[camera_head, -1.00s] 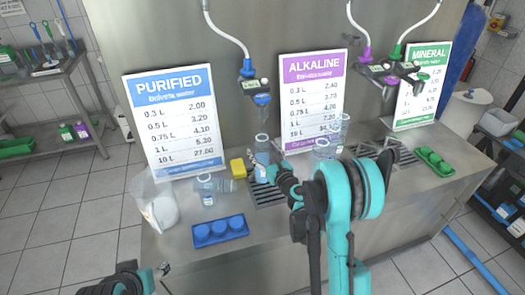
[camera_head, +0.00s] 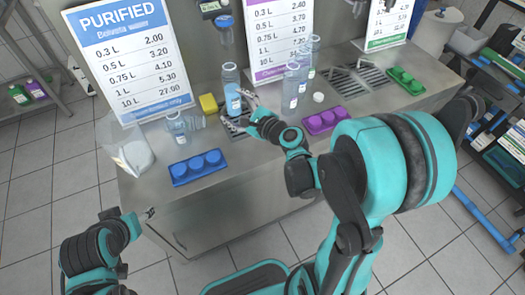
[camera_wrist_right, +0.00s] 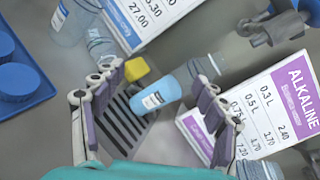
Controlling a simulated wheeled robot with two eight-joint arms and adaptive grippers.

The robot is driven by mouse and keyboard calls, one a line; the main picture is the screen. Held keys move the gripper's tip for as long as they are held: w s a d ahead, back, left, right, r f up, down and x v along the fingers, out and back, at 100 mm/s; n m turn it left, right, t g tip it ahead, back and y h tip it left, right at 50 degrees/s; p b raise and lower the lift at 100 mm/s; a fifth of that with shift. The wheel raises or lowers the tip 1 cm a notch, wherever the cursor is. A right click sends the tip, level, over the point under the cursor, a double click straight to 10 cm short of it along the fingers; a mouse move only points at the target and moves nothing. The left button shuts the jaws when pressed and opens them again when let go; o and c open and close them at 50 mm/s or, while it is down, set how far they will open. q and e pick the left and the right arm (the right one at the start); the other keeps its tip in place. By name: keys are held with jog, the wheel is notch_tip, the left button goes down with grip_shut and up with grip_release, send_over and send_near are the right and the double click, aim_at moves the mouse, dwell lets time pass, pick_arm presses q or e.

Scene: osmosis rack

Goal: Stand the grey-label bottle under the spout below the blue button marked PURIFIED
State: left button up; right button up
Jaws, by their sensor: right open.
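A clear bluish bottle with a pale greyish label (camera_head: 232,92) stands upright on the drain grate, below the blue spout (camera_head: 225,36) by the PURIFIED sign (camera_head: 128,62). It also shows in the wrist view (camera_wrist_right: 163,92), between the spread fingers and clear of both. My right gripper (camera_head: 246,107) is open and empty, just in front and to the right of the bottle. Its fingers also show in the wrist view (camera_wrist_right: 160,105). My left gripper (camera_head: 149,213) is off the counter's front left; its jaws are too small to read.
A yellow block (camera_head: 208,104) sits left of the bottle. Another bottle (camera_head: 177,128), a clear pitcher (camera_head: 124,145) and a blue cap tray (camera_head: 197,168) stand further left. Clear bottles (camera_head: 291,90) and a purple tray (camera_head: 325,119) stand to the right, a green tray (camera_head: 406,80) beyond.

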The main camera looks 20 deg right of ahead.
jog(key=s+a+n+g, duration=0.35)
jog(key=s+n, duration=0.25)
jog(key=n, duration=0.2)
jog(key=s+d+f+n+g+h, duration=0.1)
jog(key=s+d+n+g+h, duration=0.1)
jog(key=s+n, duration=0.6)
jog(key=s+d+f+n+g+h, duration=0.2)
jog(key=s+n+h, duration=0.1)
jog(key=s+n, duration=0.5)
jog(key=shift+s+n, duration=0.3)
